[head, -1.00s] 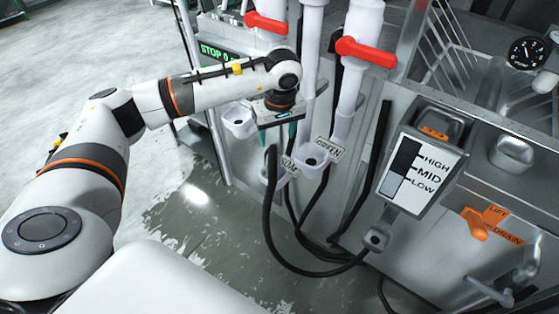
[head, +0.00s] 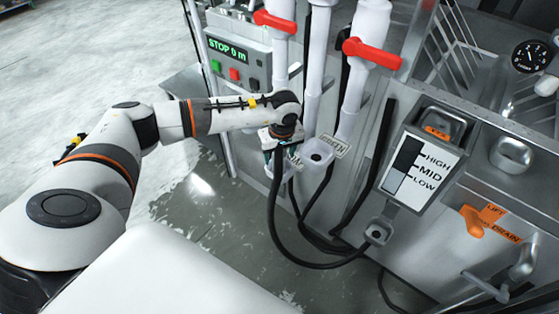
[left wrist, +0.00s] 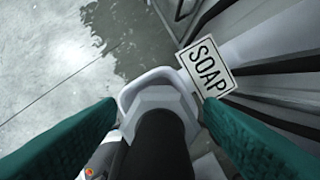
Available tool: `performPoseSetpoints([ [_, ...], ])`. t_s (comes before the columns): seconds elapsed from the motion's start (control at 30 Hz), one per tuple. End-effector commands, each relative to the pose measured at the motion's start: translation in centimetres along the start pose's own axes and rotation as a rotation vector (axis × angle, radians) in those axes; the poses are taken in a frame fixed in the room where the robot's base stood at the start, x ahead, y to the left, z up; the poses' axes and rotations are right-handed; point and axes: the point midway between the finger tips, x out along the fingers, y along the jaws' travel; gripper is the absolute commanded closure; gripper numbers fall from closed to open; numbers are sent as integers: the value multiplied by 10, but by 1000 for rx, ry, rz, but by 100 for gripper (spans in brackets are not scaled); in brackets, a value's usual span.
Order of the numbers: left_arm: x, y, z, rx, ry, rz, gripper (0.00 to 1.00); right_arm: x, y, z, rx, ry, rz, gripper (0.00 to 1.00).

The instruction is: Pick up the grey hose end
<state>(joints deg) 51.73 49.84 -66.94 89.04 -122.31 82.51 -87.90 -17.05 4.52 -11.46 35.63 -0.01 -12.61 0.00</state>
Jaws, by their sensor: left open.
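A dark hose (head: 272,215) rises to the soap holder in the head view, where my left gripper (head: 278,145) covers its upper end. In the left wrist view, the dark hose end (left wrist: 160,140) stands between my two teal fingers, in front of the pale soap holder (left wrist: 157,78). The left gripper (left wrist: 160,108) is open, with one finger on each side of the hose. I cannot tell whether either finger touches it. My right gripper is not in view.
The SOAP label (left wrist: 206,67) is close to the right finger. A neighbouring white holder (head: 318,150) and its pipe stand just right of the gripper. Red valve handles (head: 372,52) are above. The hose loops low to a socket (head: 377,232) under the level panel.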

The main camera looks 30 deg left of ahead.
Motion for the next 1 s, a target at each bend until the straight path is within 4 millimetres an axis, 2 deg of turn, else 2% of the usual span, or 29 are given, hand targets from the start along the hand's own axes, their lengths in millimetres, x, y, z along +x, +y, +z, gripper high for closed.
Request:
performPoseSetpoints([
  [0.07,0,0,0,0,0,0,38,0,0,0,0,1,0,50],
  [0.4,-1,0,0,0,0,0,93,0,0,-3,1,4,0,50],
  [0.43,-1,0,0,-1,-1,-1,93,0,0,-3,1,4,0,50],
  [0.47,-1,0,0,-1,-1,-1,97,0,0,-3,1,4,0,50],
  [0.63,-2,0,1,-1,-1,-2,97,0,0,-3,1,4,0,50],
  [0.73,-11,-1,3,-1,-2,-3,97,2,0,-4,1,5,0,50],
  [1.0,-62,-1,11,-1,-3,-6,97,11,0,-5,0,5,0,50],
])
